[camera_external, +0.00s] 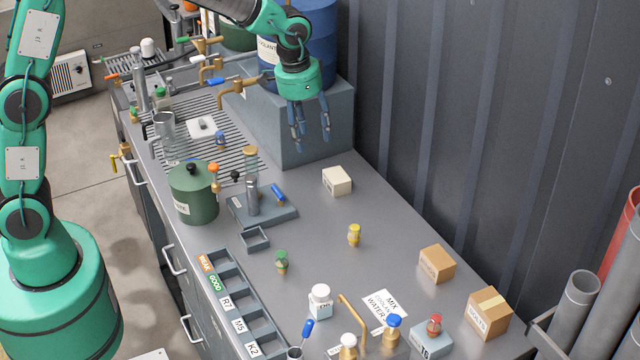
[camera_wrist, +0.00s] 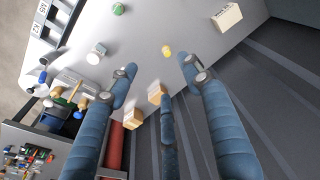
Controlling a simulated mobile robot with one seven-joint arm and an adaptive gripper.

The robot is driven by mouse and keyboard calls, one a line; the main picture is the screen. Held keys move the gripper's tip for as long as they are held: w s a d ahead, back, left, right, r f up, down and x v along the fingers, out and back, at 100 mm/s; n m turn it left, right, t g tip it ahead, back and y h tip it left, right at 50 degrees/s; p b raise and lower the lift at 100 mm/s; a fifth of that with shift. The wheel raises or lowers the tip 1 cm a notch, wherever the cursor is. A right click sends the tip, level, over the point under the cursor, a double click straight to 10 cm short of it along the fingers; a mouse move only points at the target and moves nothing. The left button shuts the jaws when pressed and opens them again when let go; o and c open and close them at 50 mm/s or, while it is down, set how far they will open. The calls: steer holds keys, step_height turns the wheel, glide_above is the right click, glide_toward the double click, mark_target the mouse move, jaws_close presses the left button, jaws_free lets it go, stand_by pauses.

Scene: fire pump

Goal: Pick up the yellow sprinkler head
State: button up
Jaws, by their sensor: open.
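The yellow sprinkler head (camera_external: 354,235) stands upright on the grey bench top, right of the middle. In the wrist view it is a small yellow round shape (camera_wrist: 167,50) between and beyond the fingers. My gripper (camera_external: 311,143) hangs high over the far part of the bench, near the blue-grey block, with its blue fingers spread and empty. In the wrist view my gripper (camera_wrist: 160,85) shows open fingers. It is well apart from the sprinkler head.
A white box (camera_external: 337,181) stands behind the yellow head. A green sprinkler head (camera_external: 281,261) is to its left, cardboard boxes (camera_external: 437,263) to its right. A blue-grey block (camera_external: 300,115) and a ribbed wall (camera_external: 480,120) bound the far side. Bench around the yellow head is clear.

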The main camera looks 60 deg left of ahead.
steer(key=w+d+f+g+p, duration=0.1)
steer(key=w+d+f+p, duration=0.1)
steer(key=w+f, duration=0.6)
steer(key=p, duration=0.2)
glide_above(355, 226)
step_height(355, 226, down, 12)
steer(key=shift+a+r+g, duration=0.1)
steer(key=shift+r+g, duration=0.1)
steer(key=shift+g, duration=0.2)
steer(key=shift+f, duration=4.3)
steer(key=shift+f, duration=0.15)
steer(key=shift+f+p, duration=0.5)
steer(key=shift+f, duration=1.95)
jaws_close()
